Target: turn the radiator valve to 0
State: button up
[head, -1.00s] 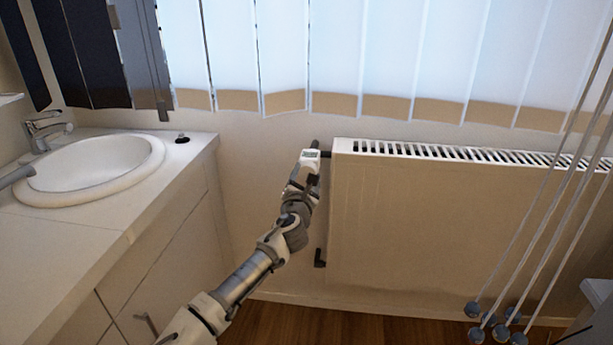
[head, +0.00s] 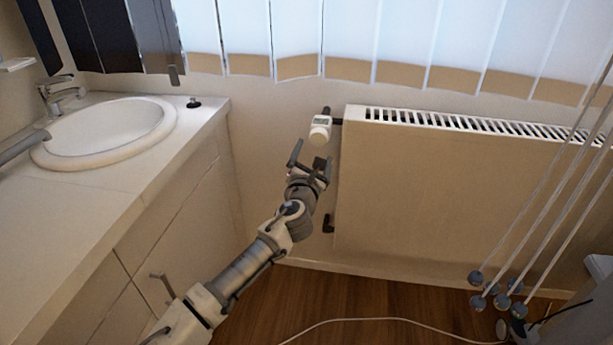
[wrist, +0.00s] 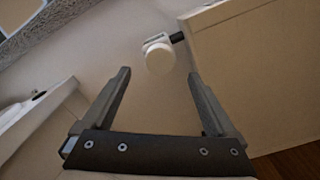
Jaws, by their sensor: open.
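The white radiator valve (head: 320,129) sits at the upper left corner of the radiator (head: 440,190), joined to it by a short dark pipe. In the wrist view the round white valve head (wrist: 160,59) shows beyond the fingertips, roughly midway between them. My gripper (head: 309,157) is just below and in front of the valve in the head view. Its two fingers are spread apart with nothing between them, and it appears clear of the valve. In the wrist view my gripper (wrist: 158,76) is also open. The marking on the valve is too small to read.
A white counter (head: 80,215) with a sink (head: 110,130) stands on the left. Vertical blinds (head: 350,40) hang above the radiator. Slanting cords with several round weights (head: 490,290) hang at the right. A white cable (head: 390,320) lies on the wooden floor.

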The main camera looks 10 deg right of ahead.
jog(key=p+v, duration=0.1)
jog(key=v, duration=1)
jog(key=shift+p, duration=0.35)
